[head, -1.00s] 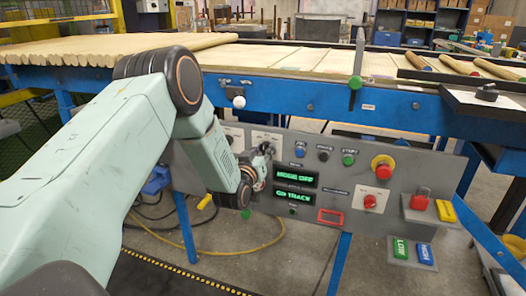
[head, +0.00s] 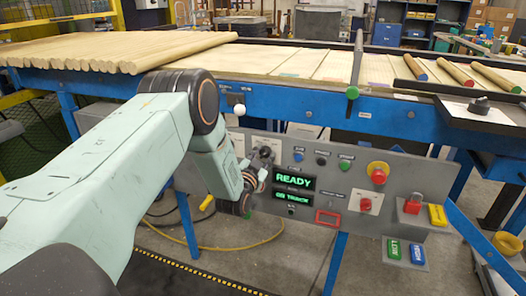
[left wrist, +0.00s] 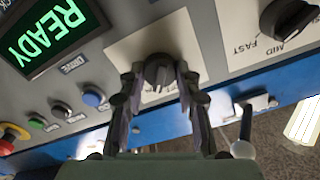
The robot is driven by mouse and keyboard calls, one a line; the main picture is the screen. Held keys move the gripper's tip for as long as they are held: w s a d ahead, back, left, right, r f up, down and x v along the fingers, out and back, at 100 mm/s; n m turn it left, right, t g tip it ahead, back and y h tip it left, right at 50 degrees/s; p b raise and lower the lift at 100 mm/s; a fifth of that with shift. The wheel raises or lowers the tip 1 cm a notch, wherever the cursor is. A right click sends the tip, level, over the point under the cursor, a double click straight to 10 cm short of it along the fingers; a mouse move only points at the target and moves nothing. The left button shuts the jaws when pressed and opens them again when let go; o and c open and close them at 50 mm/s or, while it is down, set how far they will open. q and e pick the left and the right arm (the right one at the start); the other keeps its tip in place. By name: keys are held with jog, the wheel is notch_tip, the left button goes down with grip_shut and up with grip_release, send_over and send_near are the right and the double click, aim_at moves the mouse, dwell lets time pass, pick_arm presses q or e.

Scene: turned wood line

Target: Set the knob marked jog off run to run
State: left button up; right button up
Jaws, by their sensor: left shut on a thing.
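The black knob (left wrist: 158,72) sits on a white plate on the grey control panel, in the left wrist view. My left gripper (left wrist: 159,76) has one finger on each side of it and is shut on it. A pale line on the knob points toward the bottom of that view. The plate's lettering is mostly hidden by the fingers, so I cannot read the setting. In the head view my left gripper (head: 262,163) is at the panel's left part, and its wrist hides much of the knob. The panel's upper display (head: 293,180) reads READY in green. My right gripper is not in view.
A second black knob (left wrist: 287,18), marked mid and fast, is beside the held one. Blue, black and green buttons, a red-and-yellow stop button (head: 378,172) and a red switch (head: 367,205) are farther right. The blue conveyor frame (head: 300,103) runs above the panel.

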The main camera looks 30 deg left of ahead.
pick_arm(q)
jog(key=shift+m+p, duration=0.3)
jog(key=shift+m, duration=0.6)
jog(key=o, duration=1.2)
jog(key=shift+c, duration=0.2)
jog(key=v, duration=1.2)
